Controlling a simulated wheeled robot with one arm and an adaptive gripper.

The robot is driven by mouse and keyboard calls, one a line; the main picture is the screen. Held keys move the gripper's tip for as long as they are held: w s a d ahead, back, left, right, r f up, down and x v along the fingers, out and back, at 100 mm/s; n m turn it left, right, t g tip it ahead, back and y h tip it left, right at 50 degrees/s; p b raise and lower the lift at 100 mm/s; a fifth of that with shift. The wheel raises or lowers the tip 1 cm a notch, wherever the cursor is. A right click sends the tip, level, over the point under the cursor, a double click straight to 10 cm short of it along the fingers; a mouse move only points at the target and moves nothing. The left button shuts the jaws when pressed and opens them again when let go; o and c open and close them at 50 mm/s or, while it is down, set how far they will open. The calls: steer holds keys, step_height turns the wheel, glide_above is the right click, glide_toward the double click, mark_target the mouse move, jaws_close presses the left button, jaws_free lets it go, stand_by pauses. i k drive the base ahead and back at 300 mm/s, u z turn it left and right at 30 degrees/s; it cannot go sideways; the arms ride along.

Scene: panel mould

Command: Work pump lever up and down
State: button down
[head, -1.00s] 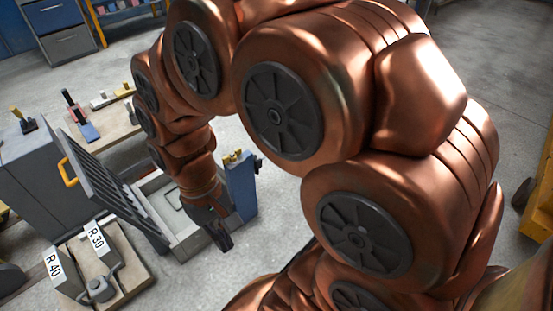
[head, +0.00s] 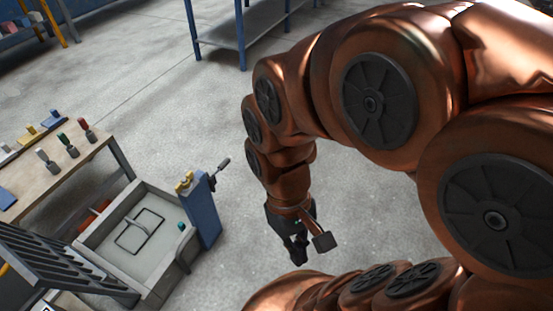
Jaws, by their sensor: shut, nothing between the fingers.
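A blue upright post (head: 200,212) stands at the right end of a grey open-topped mould box (head: 105,222). A short lever with a dark grip (head: 222,164) sticks up and to the right from the post's top; I take it for the pump lever. Yellow fittings sit on the post's top left. My gripper (head: 298,254) points down over bare floor, right of the post and apart from it and the lever. Its fingers are dark and small, with nothing seen between them. A dark block on a short bar shows beside the gripper; I cannot tell what it is.
A wooden bench (head: 50,180) with several small coloured-handled levers stands left. A dark slatted panel (head: 65,262) leans at the mould's near left side. A blue-legged table (head: 240,25) stands at the back. The floor between the post and my arm is clear.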

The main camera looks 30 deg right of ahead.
mark_target(223, 165)
steer(key=z, duration=1.3)
steer(key=k, duration=1)
steer(key=u, duration=1.4)
steer(key=i, duration=0.5)
